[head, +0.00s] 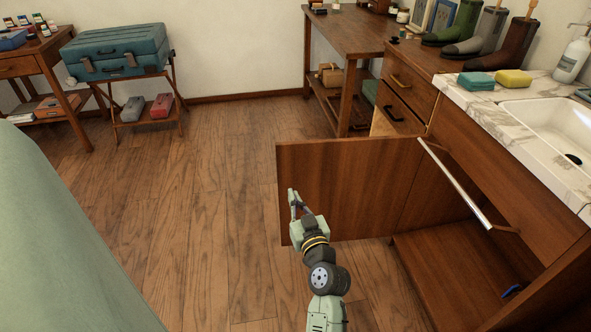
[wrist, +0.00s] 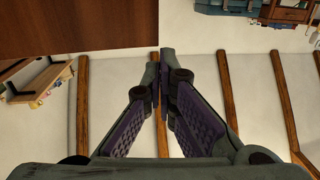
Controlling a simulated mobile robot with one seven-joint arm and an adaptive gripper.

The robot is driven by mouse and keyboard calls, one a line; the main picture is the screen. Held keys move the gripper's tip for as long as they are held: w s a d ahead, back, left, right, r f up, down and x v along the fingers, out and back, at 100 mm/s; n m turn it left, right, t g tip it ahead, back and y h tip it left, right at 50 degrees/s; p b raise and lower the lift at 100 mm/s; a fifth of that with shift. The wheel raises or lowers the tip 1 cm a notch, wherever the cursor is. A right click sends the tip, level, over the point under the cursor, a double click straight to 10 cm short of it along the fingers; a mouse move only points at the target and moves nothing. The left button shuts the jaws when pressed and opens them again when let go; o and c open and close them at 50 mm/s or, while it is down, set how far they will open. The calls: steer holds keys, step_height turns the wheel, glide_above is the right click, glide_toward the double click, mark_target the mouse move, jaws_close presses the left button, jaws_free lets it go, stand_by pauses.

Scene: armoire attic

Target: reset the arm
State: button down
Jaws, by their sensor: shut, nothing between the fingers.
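My gripper (head: 293,204) is raised in front of the open wooden cabinet door (head: 345,180), near its left edge in the head view. I cannot tell how far it is from the door. In the wrist view the two fingers of my gripper (wrist: 160,62) meet at their tips, shut with nothing between them. My arm reaches up from the bottom of the head view, bent at the wrist. The wrist view looks toward a pale surface with wooden beams. A dark wooden panel fills its upper left.
The cabinet (head: 440,260) under the sink (head: 545,125) stands open at right, with a blue item (head: 511,291) inside. A metal bar (head: 455,183) crosses its front. A green surface (head: 50,250) is at left. Wooden floor (head: 190,200) is free between. A teal suitcase (head: 115,50) rests on a stand.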

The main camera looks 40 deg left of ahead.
steer(key=shift+s+d, duration=0.3)
